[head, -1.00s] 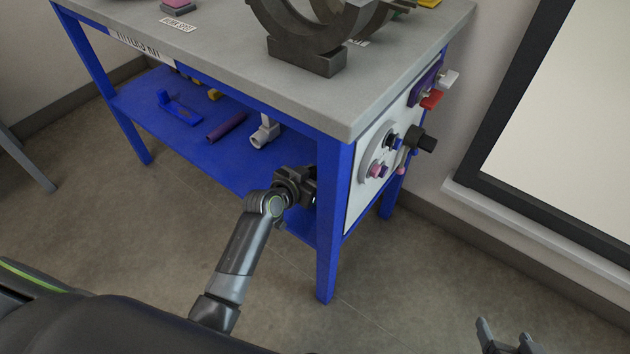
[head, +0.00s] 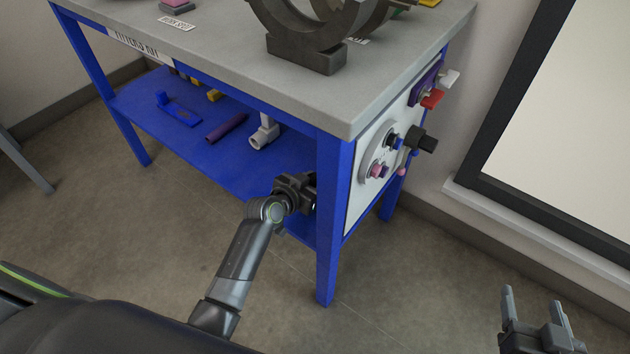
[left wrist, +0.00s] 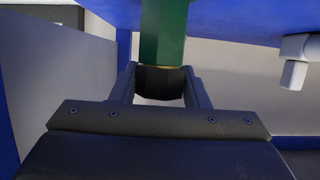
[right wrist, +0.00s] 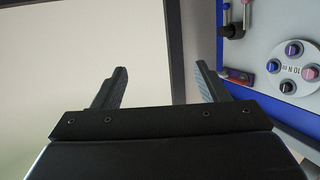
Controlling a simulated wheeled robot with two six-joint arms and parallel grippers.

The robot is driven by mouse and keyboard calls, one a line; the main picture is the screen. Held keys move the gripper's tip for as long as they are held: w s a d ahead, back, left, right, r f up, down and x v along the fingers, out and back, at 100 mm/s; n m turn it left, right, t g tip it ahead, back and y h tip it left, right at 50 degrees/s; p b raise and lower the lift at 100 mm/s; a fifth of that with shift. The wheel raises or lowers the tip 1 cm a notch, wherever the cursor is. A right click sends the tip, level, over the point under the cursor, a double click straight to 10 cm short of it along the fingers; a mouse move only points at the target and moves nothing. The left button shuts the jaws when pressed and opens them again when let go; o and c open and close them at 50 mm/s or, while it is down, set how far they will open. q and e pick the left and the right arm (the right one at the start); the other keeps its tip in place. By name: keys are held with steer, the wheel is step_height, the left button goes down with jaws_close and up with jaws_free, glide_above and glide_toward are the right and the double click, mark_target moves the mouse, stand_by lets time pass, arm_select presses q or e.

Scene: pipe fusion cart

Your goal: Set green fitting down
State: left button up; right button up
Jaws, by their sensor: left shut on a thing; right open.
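In the head view my left gripper (head: 298,190) is low under the cart top, beside the front blue leg, and the fitting is hidden. My right gripper (head: 533,302) is open and empty at the lower right, away from the cart. Its spread fingers also show in the right wrist view (right wrist: 160,82).
The blue lower shelf (head: 207,155) holds a white tee (head: 264,132), a purple pipe (head: 226,127) and a blue part (head: 178,108). A blue leg (head: 328,230) stands close to my left gripper. A side panel (head: 360,200) carries knobs. A grey clamp stands on the top.

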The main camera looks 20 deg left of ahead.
arm_select(q)
steer(key=o, duration=1.3)
steer(key=shift+o, duration=0.2)
arm_select(e)
steer(key=shift+w+r, duration=0.2)
steer(key=shift+r, duration=0.25)
steer(key=shift+f, duration=0.1)
